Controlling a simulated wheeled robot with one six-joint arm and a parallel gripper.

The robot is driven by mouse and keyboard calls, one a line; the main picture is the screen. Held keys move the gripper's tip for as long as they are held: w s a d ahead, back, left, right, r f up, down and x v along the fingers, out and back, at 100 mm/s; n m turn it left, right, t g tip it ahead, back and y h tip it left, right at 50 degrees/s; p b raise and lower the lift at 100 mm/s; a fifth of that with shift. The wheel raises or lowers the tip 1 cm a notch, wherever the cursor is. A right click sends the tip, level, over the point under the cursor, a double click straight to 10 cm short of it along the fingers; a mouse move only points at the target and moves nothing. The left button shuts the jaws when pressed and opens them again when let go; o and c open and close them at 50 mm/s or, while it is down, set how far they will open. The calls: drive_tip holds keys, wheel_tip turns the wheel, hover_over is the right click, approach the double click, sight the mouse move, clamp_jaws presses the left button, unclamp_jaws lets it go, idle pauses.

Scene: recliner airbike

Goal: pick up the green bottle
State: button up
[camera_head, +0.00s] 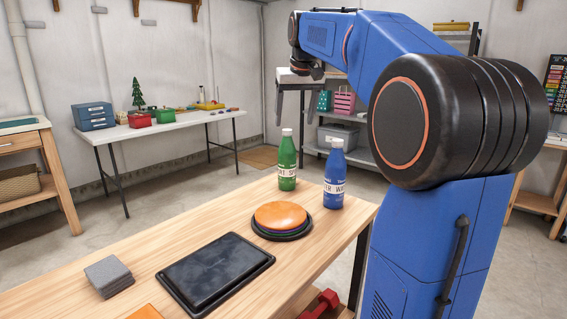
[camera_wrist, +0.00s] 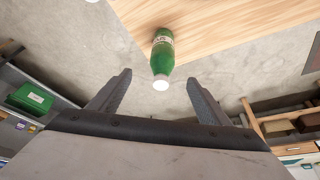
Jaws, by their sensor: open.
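The green bottle (camera_head: 287,160) stands upright near the far end of the wooden table (camera_head: 110,258), with a white cap and a white label. In the wrist view the green bottle (camera_wrist: 162,55) is seen from above, its white cap toward my gripper. My gripper (camera_wrist: 158,82) is open, and its two dark fingers are spread to either side below the bottle's cap in the picture. Nothing is between the fingers. The gripper does not touch the bottle. In the head view the gripper's fingers are not clearly seen.
A blue bottle (camera_head: 334,175) stands close right of the green one. Stacked plates with an orange top (camera_head: 280,215) sit in front. A black tray (camera_head: 215,272) and grey coasters (camera_head: 108,272) lie nearer. The table around the left of the green bottle is clear.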

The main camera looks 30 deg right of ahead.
sight(291, 142)
drive_tip(key=x, duration=1.1)
drive_tip(key=shift+w+f, duration=0.1)
drive_tip(key=shift+a+x, duration=0.2)
drive_tip(key=shift+x, duration=1.15)
drive_tip(key=shift+a+x, duration=0.2)
drive_tip(key=shift+x, duration=1.1)
drive_tip(key=c, duration=1.6)
